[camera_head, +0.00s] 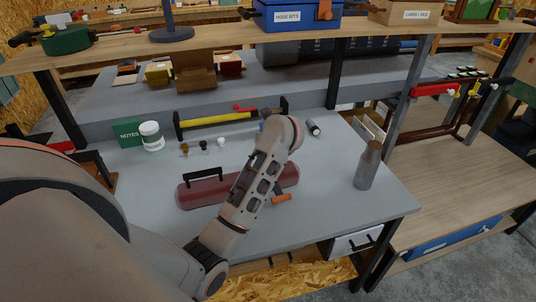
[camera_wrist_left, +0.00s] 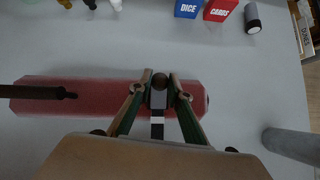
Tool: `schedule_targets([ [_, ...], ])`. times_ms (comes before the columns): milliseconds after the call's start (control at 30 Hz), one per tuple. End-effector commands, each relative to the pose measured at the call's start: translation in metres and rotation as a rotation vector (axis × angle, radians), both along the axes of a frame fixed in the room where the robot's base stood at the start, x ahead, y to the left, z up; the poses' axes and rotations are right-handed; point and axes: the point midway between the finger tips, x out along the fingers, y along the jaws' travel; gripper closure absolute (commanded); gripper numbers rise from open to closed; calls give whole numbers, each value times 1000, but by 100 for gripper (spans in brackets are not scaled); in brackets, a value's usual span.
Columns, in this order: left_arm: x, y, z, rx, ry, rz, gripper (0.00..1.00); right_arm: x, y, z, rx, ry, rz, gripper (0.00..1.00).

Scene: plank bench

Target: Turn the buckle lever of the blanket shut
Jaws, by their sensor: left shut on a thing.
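The blanket is a dark red roll (camera_head: 203,190) lying on the grey bench top, with a black handle (camera_head: 205,175) on its left part. My left arm crosses in front of its right part and hides the buckle in the head view. The roll (camera_wrist_left: 100,94) also spans the left wrist view. There my left gripper (camera_wrist_left: 159,82) is over its right-hand part, shut on a small dark piece that appears to be the buckle lever (camera_wrist_left: 158,99). A grey and white strip runs below it. The lever's angle is hard to tell. My right gripper is not in view.
A grey bottle (camera_head: 368,166) stands at the right. A white jar (camera_head: 151,137), small pegs (camera_head: 203,145) and a yellow bar tool (camera_head: 218,119) lie behind the blanket. A short orange piece (camera_head: 281,198) shows beside my arm. The bench is clear in front of the bottle.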

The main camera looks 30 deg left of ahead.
Motion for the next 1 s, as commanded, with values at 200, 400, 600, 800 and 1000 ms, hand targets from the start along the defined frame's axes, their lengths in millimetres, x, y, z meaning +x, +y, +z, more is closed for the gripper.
schedule_targets([
  [200, 6, 6, -5, -134, 105, 0, 100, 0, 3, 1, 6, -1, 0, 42],
  [400, 8, 9, -9, -218, 174, 0, 100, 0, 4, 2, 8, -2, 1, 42],
  [600, 9, 11, -12, -263, 214, -1, 100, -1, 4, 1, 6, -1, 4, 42],
  [800, 9, 12, -14, -280, 229, 0, 100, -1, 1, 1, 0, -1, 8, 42],
  [1000, 9, 12, -14, -281, 230, 0, 100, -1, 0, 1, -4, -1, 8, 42],
])
